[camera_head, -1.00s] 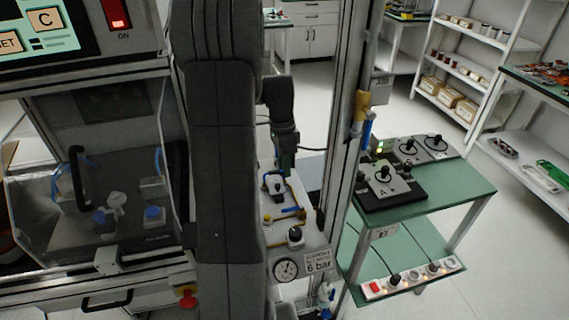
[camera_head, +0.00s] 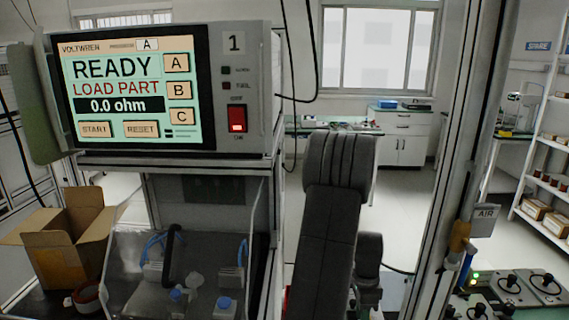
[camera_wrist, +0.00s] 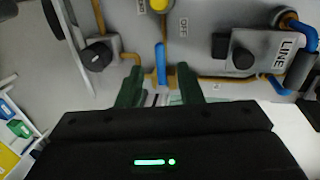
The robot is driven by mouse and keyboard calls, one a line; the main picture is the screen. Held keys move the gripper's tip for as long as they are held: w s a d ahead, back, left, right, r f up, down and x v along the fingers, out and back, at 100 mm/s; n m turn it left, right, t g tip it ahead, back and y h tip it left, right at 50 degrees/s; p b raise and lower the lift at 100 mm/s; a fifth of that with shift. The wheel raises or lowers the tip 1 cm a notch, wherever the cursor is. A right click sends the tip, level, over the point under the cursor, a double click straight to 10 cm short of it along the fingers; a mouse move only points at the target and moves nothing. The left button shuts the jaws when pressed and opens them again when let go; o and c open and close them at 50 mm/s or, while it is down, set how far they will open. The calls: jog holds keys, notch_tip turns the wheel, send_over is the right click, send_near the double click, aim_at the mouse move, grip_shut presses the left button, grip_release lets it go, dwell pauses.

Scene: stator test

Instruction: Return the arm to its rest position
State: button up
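My gripper (camera_wrist: 160,82) shows in the wrist view with its two green fingers apart and nothing held between them. A blue valve lever (camera_wrist: 160,62) on a grey panel (camera_wrist: 205,50) lies beyond the gap between the fingers; I cannot tell how far away. In the head view my own dark grey arm rises in the middle and my gripper is out of sight below the frame.
The tester (camera_head: 170,90) reads "READY, LOAD PART, 0.0 ohm", with a lit red switch (camera_head: 237,119). Below it is a clear guarded enclosure (camera_head: 130,262). An open cardboard box (camera_head: 72,245) stands left. A metal post (camera_head: 462,150) and knobbed units (camera_head: 510,288) are right.

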jog(key=f, duration=0.2)
jog(key=shift+s+f, duration=0.3)
jog(key=shift+f, duration=0.05)
jog(key=shift+w+f+m+p, duration=0.2)
jog(key=shift+m+p, duration=0.1)
jog(key=shift+m, duration=0.2)
